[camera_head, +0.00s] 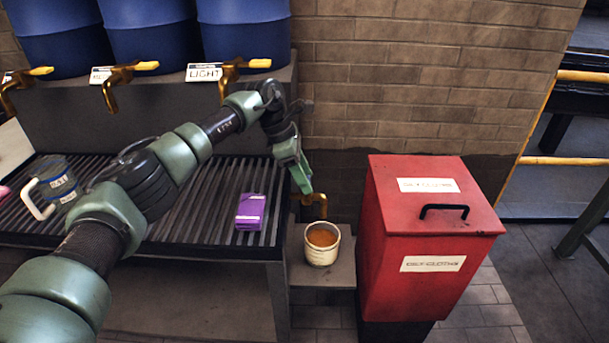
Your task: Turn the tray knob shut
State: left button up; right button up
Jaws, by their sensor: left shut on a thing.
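My left arm reaches across the slatted drip tray (190,222). My left gripper (303,181) points down at the tray's right end and is shut on the tray knob, which the fingers hide. Just below the fingertips shows the brass tray tap (314,199), its spout bent down over a cream can (322,257). The can stands upright on a low step and holds brown liquid. I cannot tell whether anything runs from the spout or how far the knob is turned. My right gripper is not in view.
A red bin (425,225) with a black handle stands close to the can's right. A purple packet (251,211) and a clear jug (57,186) with a white handle sit on the slats. Blue drums (243,32) with brass taps stand behind.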

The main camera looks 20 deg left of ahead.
pick_arm(q)
jog(key=shift+r, duration=0.1)
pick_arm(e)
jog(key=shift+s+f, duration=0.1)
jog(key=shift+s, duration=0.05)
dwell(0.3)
pick_arm(q)
jog(key=o, duration=1.4)
jog(key=shift+c, duration=0.2)
jog(key=shift+a+r, duration=0.2)
jog(key=shift+r, duration=0.15)
jog(key=v, duration=0.6)
jog(key=shift+r, duration=0.45)
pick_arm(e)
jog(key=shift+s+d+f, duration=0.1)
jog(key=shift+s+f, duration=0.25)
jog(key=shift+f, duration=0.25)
pick_arm(q)
jog(key=shift+a, duration=0.15)
